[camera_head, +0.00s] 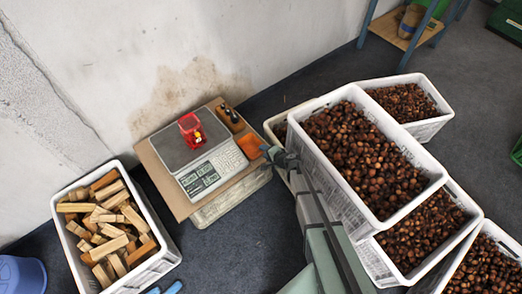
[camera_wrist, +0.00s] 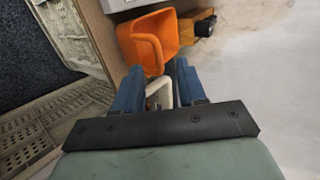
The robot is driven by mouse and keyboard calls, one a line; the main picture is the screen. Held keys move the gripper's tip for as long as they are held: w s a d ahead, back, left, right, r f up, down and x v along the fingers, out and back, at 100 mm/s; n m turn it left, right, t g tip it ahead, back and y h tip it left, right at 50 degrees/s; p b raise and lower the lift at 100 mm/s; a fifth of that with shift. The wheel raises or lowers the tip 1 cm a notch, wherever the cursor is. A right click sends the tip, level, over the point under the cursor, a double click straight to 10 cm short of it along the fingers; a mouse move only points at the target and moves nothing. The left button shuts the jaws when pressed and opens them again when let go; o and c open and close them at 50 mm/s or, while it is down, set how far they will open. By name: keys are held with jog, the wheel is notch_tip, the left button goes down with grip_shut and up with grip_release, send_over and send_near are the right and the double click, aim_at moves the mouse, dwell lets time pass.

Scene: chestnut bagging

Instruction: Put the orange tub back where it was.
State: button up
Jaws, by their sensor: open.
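The orange tub (camera_head: 250,146) is on the brown board, close to the right side of the scale (camera_head: 203,150). In the wrist view the tub (camera_wrist: 166,27) shows its open, empty-looking inside, with a curved orange edge or handle on my side. My gripper (camera_head: 270,154) is just right of the tub in the head view. In the wrist view my gripper (camera_wrist: 158,76) is open, its blue fingertips just short of the tub's near edge. I cannot tell whether they touch it. Something pale shows between the fingers, and I cannot tell what it is.
A red container (camera_head: 191,129) sits on the scale. A dark tool with a yellow-brown base (camera_head: 230,117) stands behind the tub. White crates of chestnuts (camera_head: 327,178) stand close on the right, beside my arm. A crate of wood blocks (camera_head: 155,270) stands at the left.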

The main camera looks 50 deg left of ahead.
jog(key=v, duration=0.5)
jog(key=shift+d+r, duration=0.1)
jog(key=shift+d, duration=0.05)
jog(key=shift+c, duration=0.5)
dwell(0.7)
